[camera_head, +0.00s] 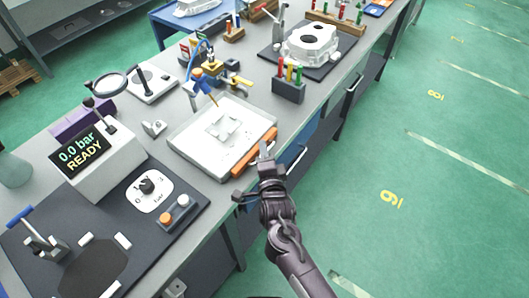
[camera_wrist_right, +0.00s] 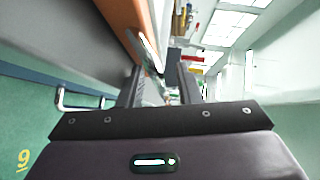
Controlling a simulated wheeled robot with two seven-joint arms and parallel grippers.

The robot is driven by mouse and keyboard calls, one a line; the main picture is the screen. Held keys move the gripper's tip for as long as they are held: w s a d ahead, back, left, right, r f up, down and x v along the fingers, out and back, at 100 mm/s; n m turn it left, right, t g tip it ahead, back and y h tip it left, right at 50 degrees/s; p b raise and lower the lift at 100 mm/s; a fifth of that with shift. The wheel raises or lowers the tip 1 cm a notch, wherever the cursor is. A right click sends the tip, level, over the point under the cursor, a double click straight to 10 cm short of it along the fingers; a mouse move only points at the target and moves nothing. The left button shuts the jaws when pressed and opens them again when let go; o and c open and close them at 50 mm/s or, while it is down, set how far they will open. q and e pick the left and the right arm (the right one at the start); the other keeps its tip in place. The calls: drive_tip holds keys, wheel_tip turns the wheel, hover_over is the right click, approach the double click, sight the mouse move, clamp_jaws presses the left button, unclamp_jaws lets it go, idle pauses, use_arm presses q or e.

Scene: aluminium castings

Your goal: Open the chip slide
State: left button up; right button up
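A white square tray or plate (camera_head: 213,133) with a light, cross-like raised shape in its middle lies on the bench. An orange bar (camera_head: 255,152) runs along its front right edge, by the bench edge; I take this to be the chip slide's handle, though no label shows. My right gripper (camera_head: 252,174) is just in front of the bar, at the bench edge, with its fingers spread apart. In the right wrist view the open fingers (camera_wrist_right: 160,90) have the orange surface (camera_wrist_right: 125,22) ahead and to the upper left. Contact cannot be told. My left gripper is not in view.
A pressure unit (camera_head: 95,160) reading 0.0 bar READY stands at left. A dark block with coloured handles (camera_head: 289,88) and a white casting (camera_head: 310,43) stand farther back. The green floor at right is clear.

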drive_tip(key=shift+c, duration=0.3)
clamp_jaws()
drive_tip(key=s+d+p, duration=0.2)
drive_tip(key=s+d, duration=0.2)
drive_tip(key=d, duration=0.1)
drive_tip(key=shift+d, duration=0.2)
drive_tip(key=shift+o, duration=0.3)
unclamp_jaws()
drive_tip(key=shift+p, duration=0.3)
